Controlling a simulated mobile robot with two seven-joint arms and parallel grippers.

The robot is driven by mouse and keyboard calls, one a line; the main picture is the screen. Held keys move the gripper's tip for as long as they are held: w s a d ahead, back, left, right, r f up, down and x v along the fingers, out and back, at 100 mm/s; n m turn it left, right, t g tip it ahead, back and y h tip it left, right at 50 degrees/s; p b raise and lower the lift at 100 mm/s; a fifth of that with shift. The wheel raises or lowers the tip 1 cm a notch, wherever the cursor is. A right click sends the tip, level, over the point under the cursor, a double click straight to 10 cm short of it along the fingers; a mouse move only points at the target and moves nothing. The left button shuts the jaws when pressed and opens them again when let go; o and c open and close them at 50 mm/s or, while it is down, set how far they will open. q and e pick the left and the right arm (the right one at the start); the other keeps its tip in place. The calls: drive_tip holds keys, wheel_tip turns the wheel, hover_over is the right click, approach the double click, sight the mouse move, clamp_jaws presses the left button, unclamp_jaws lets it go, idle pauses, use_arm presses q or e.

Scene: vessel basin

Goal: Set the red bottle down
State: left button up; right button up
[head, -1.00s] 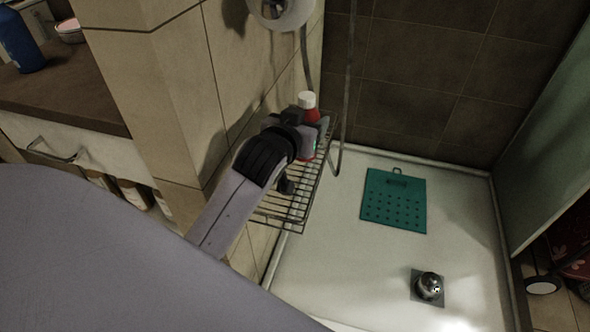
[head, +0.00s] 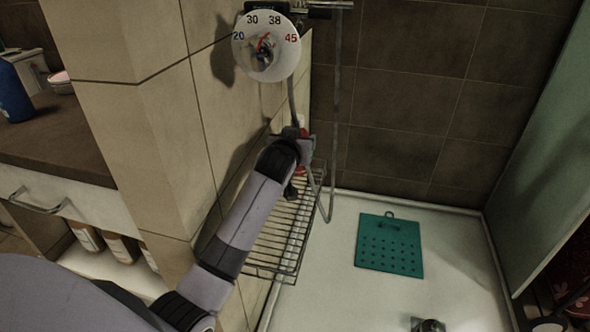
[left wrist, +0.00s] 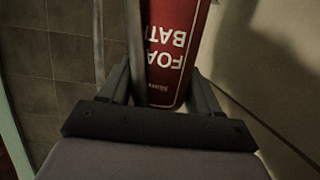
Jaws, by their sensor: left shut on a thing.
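The red bottle (left wrist: 172,55) fills the upper middle of the left wrist view, its white "FOAM BATH" type lettering upside down there. My left gripper (left wrist: 160,90) is shut on it, one finger on each side. In the head view my left gripper (head: 303,150) is at the far end of the wire rack (head: 272,235) on the tiled wall. Only small red parts of the bottle (head: 303,132) show there, mostly hidden behind the gripper. I cannot tell whether its base touches the rack. My right gripper is not in view.
A round temperature dial (head: 266,48) and a hose (head: 338,110) are close to the gripper. A teal mat (head: 389,246) lies in the white shower tray (head: 330,290). A blue bottle (head: 14,92) stands on the counter at left. The near part of the rack looks empty.

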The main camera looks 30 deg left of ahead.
sight(301, 170)
use_arm(q)
drive_tip(key=shift+f, duration=0.45)
wheel_tip(301, 170, down, 4)
drive_tip(key=shift+b, duration=0.8)
drive_tip(key=shift+f, duration=0.3)
drive_tip(key=o, duration=1.2)
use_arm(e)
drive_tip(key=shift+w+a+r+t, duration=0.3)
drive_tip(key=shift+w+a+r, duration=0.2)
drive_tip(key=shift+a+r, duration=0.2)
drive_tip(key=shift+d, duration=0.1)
